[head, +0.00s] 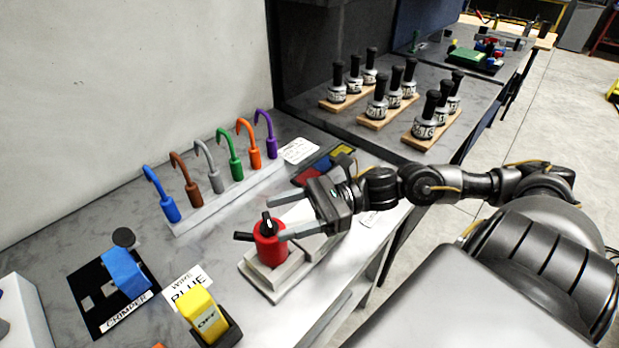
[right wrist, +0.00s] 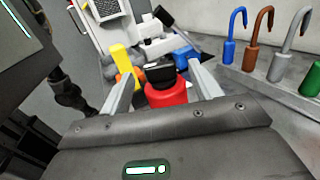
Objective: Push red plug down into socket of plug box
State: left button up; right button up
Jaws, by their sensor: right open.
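The red plug (head: 269,244) stands upright on the pale plug box (head: 293,276) near the front edge of the table. It has a black top and a black piece sticking out to the left. My right gripper (head: 275,219) comes in from the right with its two fingers apart, beside the plug's upper part. In the right wrist view the red plug (right wrist: 168,92) shows between the open fingers (right wrist: 160,82), and I cannot tell whether they touch it. The socket is hidden beneath the plug. My left gripper is not in view.
A rack (head: 230,196) of several coloured hooked wires stands behind the plug box. A blue piece on the crimper mat (head: 90,297) and a yellow device (head: 203,314) lie to the left. Black-topped bottles on wooden boards (head: 385,117) stand at the back right.

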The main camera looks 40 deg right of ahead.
pick_arm(q)
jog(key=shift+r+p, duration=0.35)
jog(key=shift+p, duration=0.35)
pick_arm(e)
jog(key=shift+v, duration=2.7)
